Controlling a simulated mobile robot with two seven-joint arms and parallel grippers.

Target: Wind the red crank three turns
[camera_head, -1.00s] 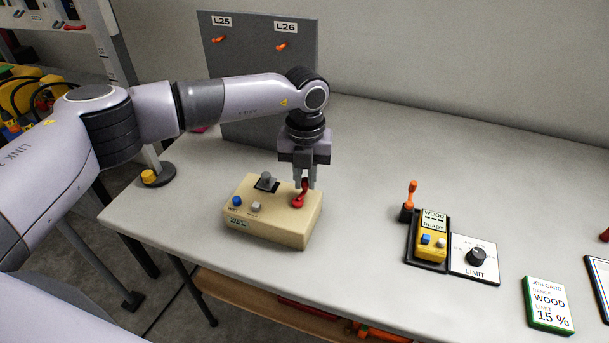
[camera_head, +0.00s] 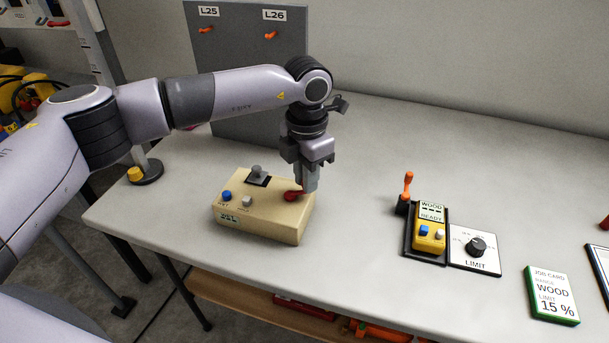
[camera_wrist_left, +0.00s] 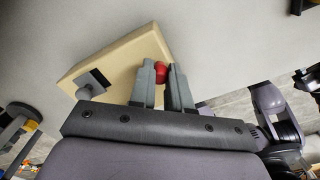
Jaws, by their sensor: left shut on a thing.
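The red crank (camera_head: 293,195) sits on top of a beige box (camera_head: 265,222) on the table. My left gripper (camera_head: 309,186) points down over the right part of the box, shut on the crank's knob. The left wrist view shows the red knob (camera_wrist_left: 161,72) between the two finger tips, with the beige box (camera_wrist_left: 118,60) beside them. The fingers hide part of the crank. The box also carries a grey lever (camera_head: 257,173), a blue button (camera_head: 226,196) and a pale button (camera_head: 247,201). My right gripper is not in view.
A yellow meter (camera_head: 430,229) in a black holder, a LIMIT dial (camera_head: 475,247) and a job card (camera_head: 551,294) lie to the right. A grey panel (camera_head: 245,80) with orange hooks stands behind. The table between box and meter is clear.

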